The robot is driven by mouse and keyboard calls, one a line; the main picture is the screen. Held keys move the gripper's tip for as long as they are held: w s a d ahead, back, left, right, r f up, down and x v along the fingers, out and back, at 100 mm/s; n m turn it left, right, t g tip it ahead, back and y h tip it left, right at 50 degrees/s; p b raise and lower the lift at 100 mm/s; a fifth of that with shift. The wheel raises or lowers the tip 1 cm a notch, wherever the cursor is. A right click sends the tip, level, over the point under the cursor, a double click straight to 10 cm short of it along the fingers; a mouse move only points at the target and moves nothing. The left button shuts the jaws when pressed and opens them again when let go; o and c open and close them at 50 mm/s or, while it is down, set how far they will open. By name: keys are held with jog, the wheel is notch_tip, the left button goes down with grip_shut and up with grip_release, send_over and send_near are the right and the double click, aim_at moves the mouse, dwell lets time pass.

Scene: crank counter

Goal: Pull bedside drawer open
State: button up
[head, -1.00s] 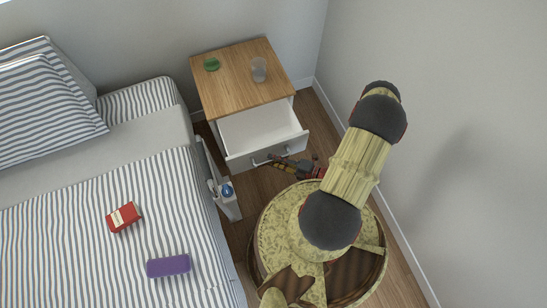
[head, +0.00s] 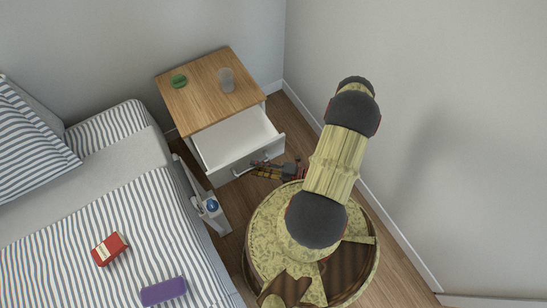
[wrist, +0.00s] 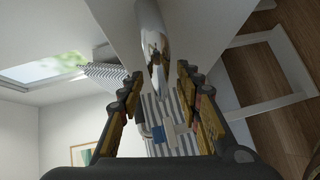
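The bedside drawer (head: 240,138) is white and stands pulled well out of the wood-topped nightstand (head: 205,105); the inside that shows looks empty. Its metal bar handle (head: 246,167) is on the drawer front, partly hidden by my gripper. In the wrist view the shiny handle (wrist: 153,48) runs between and just beyond my fingertips, in front of the white drawer front. My gripper (head: 257,168) is at the handle, low in front of the drawer. In the wrist view my gripper (wrist: 157,80) has its two fingers spread, with gaps beside the bar. Contact with the handle does not show.
A green object (head: 179,81) and a clear glass (head: 226,79) stand on the nightstand top. The striped bed (head: 90,235) is at the left, with a red box (head: 109,249) and a purple case (head: 163,291). A wall is close on the right.

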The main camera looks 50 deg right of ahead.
jog(key=v, duration=1)
jog(key=shift+s+d, duration=0.2)
jog(key=shift+s, duration=0.05)
dwell(0.3)
